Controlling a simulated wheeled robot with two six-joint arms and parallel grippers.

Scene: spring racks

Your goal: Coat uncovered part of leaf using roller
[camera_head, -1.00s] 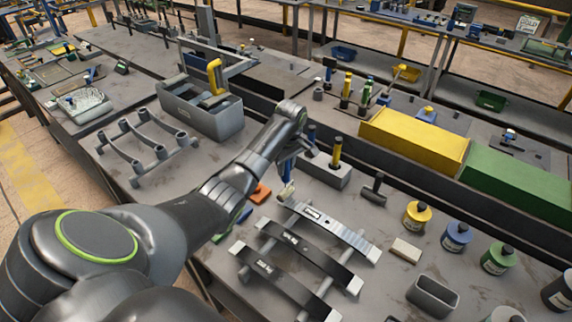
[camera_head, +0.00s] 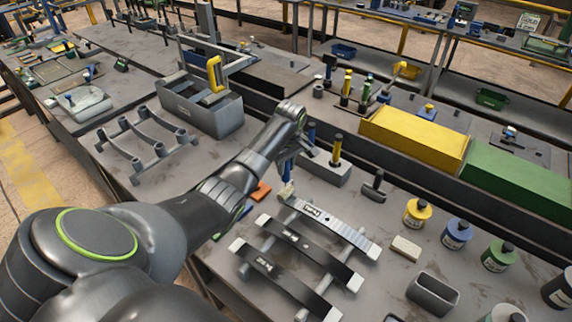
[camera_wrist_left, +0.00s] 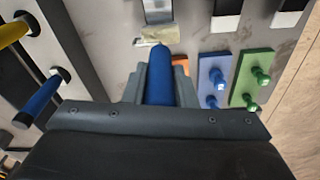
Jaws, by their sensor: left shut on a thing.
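My left gripper (camera_head: 290,163) is shut on the blue handle of a roller (camera_wrist_left: 158,78). The roller's pale head points down near the left end of the farthest leaf (camera_head: 340,232); I cannot tell whether they touch. That leaf is bare silver along much of its length, with a small label near its left part. Two dark leaves (camera_head: 300,243) (camera_head: 280,283) lie nearer, parallel to it, with pale ends. In the left wrist view the silver end of a leaf (camera_wrist_left: 158,12) shows just beyond the roller head. My right gripper is out of view.
A grey holder (camera_head: 325,172) with a yellow and a blue handle stands behind the gripper. Blue (camera_wrist_left: 213,75) and green (camera_wrist_left: 250,75) plates with knobs lie beside the roller. Yellow (camera_head: 417,212), blue and green bottles, a pale block (camera_head: 406,247) and a grey tray (camera_head: 433,294) stand at right.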

